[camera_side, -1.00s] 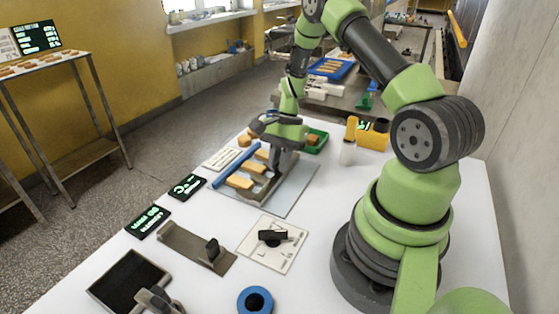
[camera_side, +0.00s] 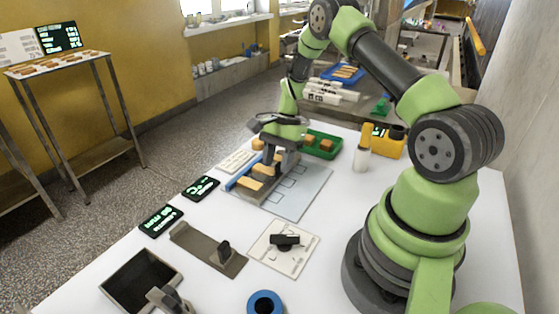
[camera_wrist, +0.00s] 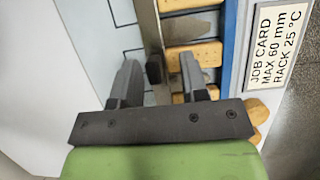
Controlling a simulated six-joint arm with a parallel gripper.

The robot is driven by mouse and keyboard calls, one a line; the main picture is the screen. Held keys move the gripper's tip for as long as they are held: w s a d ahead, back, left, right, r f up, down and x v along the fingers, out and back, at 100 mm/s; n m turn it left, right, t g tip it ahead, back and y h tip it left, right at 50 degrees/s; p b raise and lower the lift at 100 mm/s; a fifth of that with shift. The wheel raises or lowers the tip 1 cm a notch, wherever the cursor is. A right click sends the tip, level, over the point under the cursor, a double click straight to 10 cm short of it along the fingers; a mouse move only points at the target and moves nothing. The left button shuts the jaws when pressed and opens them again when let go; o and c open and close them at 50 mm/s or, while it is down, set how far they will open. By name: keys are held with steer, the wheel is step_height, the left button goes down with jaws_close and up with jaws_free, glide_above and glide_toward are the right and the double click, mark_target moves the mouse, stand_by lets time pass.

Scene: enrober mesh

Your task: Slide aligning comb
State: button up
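The aligning comb is a grey-beige bar (camera_side: 258,196) lying along the row of orange-brown bars (camera_side: 250,183); it also shows in the wrist view (camera_wrist: 148,22). A small dark block (camera_wrist: 153,69) sits on the comb. The orange-brown bars (camera_wrist: 193,53) lie between the comb and a blue rail (camera_side: 243,170). My gripper (camera_side: 282,170) is low at the comb. In the wrist view its two fingers (camera_wrist: 160,75) are apart, with the dark block between their tips and gaps showing. Contact is unclear. The comb's far part is hidden behind my gripper in the side view.
A pale board (camera_side: 297,192) with outlined rectangles lies bare to the comb's right. A green tray (camera_side: 322,146), white bottle (camera_side: 362,160) and yellow unit (camera_side: 384,142) stand behind. In front are a white plate with a black handle (camera_side: 285,241) and a bracket (camera_side: 208,250).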

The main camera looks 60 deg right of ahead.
steer(key=v, duration=1)
step_height(320, 180, up, 9)
steer(key=n+t+h, duration=0.1)
steer(key=n, duration=0.3)
glide_above(274, 178)
steer(key=s+a+r+n+t+h, duration=0.1)
steer(key=s+a+r+n, duration=0.15)
steer(key=a+r, duration=0.3)
steer(key=s+a+r+n+t, duration=0.2)
steer(key=s+a+n, duration=0.1)
steer(key=s, duration=0.4)
steer(key=s+a+r+n+t, duration=0.2)
steer(key=s+a+n+t, duration=0.1)
steer(key=s+a+n, duration=0.1)
steer(key=s+a, duration=0.1)
steer(key=s, duration=0.1)
steer(key=shift+s, duration=0.4)
